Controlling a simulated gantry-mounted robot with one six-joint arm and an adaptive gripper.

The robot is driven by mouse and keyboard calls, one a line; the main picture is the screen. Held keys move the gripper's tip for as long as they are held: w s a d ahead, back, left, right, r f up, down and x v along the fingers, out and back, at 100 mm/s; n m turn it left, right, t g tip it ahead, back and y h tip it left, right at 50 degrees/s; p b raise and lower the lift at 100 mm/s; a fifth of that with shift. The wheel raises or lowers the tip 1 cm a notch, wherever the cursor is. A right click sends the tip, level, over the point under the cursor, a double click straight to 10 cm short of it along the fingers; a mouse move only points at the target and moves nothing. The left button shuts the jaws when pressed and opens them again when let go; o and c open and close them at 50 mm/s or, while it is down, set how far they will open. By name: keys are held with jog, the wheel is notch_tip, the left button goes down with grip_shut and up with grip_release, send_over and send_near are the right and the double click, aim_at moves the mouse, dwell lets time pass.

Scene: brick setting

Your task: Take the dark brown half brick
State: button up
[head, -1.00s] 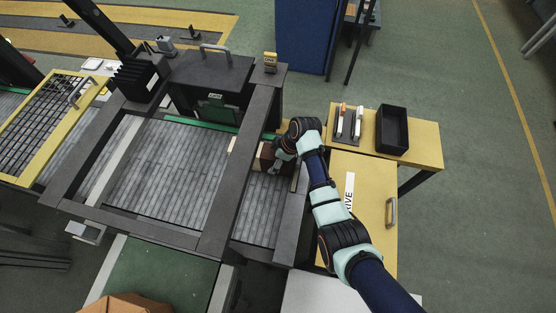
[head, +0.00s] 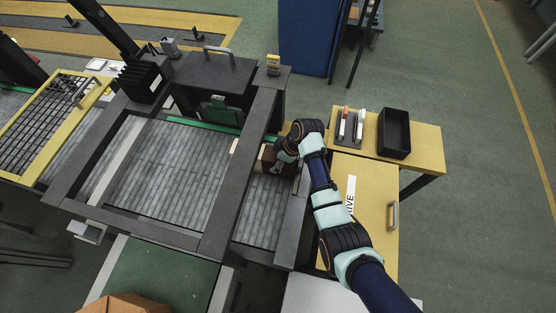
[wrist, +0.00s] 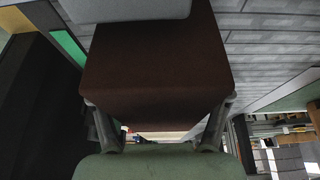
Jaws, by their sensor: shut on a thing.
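The dark brown half brick (wrist: 155,65) fills the middle of the wrist view, with a gripper finger on each side of it. My gripper (wrist: 160,125) is shut on it. In the head view, the brown brick (head: 267,158) shows beside my gripper (head: 281,161), over the right part of the grey slatted conveyor (head: 262,215). The wrist hides part of the brick there. Whether the brick is clear of the surface below cannot be told. A pale piece (head: 234,146) shows just left of the brick.
A dark frame beam (head: 240,170) runs left of my gripper. A yellow table (head: 425,150) at the right bears a black open bin (head: 394,132) and a grey tray (head: 351,132) with upright tools. A cardboard box (head: 128,305) is at the bottom left.

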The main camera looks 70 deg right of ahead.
notch_tip(320, 180, up, 8)
jog(key=p, duration=0.7)
jog(key=shift+r+p, duration=0.2)
jog(key=shift+p, duration=0.1)
grip_shut()
jog(key=s+a+f+p, duration=0.1)
jog(key=s+a+p, duration=0.1)
jog(key=a+p, duration=0.9)
jog(key=shift+s+a, duration=0.35)
jog(key=shift+a, duration=3.1)
